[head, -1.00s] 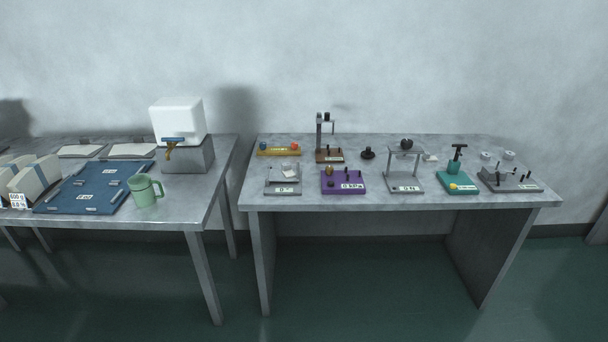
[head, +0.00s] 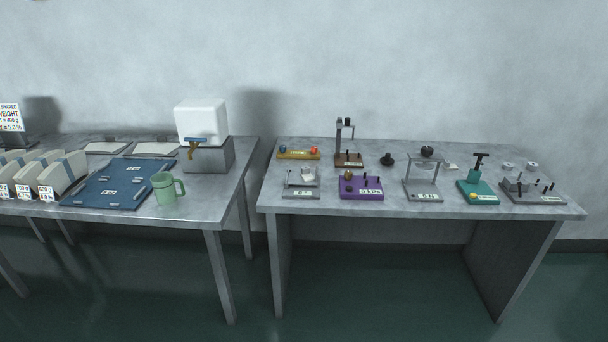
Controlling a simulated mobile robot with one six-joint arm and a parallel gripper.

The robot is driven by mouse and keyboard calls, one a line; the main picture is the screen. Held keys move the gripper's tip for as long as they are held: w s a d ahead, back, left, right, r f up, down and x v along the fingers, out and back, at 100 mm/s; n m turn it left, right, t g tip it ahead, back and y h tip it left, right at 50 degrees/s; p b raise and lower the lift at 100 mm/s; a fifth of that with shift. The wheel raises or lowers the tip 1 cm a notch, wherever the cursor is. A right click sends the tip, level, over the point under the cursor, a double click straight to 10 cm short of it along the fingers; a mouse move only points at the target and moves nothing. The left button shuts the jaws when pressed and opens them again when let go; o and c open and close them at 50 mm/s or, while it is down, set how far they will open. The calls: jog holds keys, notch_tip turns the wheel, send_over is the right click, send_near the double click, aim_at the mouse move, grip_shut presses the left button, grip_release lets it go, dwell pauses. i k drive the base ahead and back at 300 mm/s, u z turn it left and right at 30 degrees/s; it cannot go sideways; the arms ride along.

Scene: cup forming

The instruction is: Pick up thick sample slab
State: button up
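I cannot tell for certain which thing is the thick sample slab. Two flat, pale slab-like pieces lie at the back of the left table, one on the left (head: 104,148) and one on the right (head: 156,149). A small pale block sits on a grey device (head: 303,178) at the front left of the right table. A small white flat piece (head: 450,167) lies towards the back of that table. My gripper is not in view.
On the left table (head: 205,208) are a blue tray (head: 130,170), a green mug (head: 166,190), a white dispenser (head: 201,122) and several labelled cream packs (head: 62,176). The right table (head: 400,208) holds several small instruments, including a purple one (head: 361,188). A gap separates the tables.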

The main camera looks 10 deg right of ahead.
aim_at(305, 174)
jog(key=u, duration=0.05)
jog(key=i, duration=0.9)
jog(key=u, duration=0.9)
jog(key=k, duration=0.45)
jog(key=u, duration=0.25)
